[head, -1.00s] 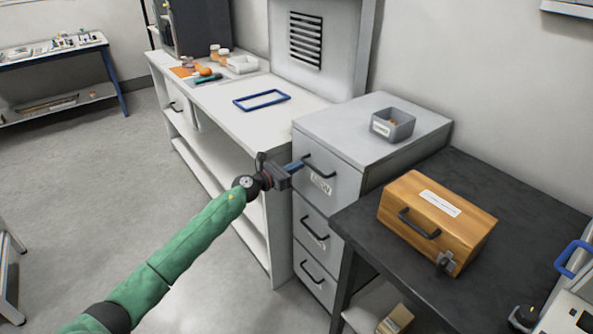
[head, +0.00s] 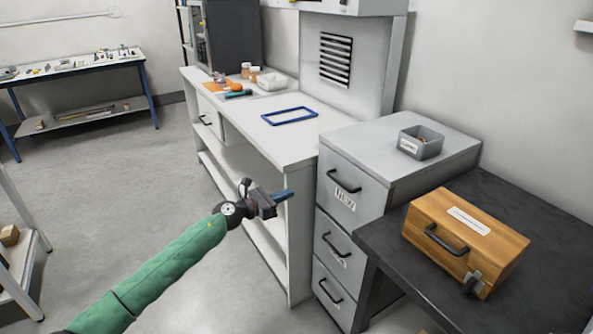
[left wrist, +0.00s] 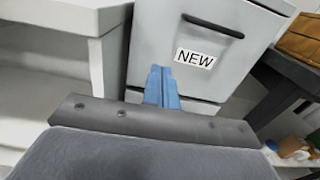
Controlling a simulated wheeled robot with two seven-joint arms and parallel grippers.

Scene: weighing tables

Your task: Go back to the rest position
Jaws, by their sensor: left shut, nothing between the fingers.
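My left gripper (head: 284,195) is shut and empty, in the air in front of the grey drawer cabinet (head: 335,146). A gap shows between its blue fingertips and the cabinet. In the left wrist view the blue fingers (left wrist: 161,88) are together, below the "NEW" label (left wrist: 195,58) and the black handle (left wrist: 212,26) of the top drawer. The drawers look closed. My right gripper is not in view.
A grey bin (head: 421,143) stands on the cabinet. A wooden box (head: 466,242) sits on the dark table (head: 385,241) at right. A white bench (head: 252,120) with a blue frame (head: 290,116) stands behind. Open floor (head: 110,190) lies at left.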

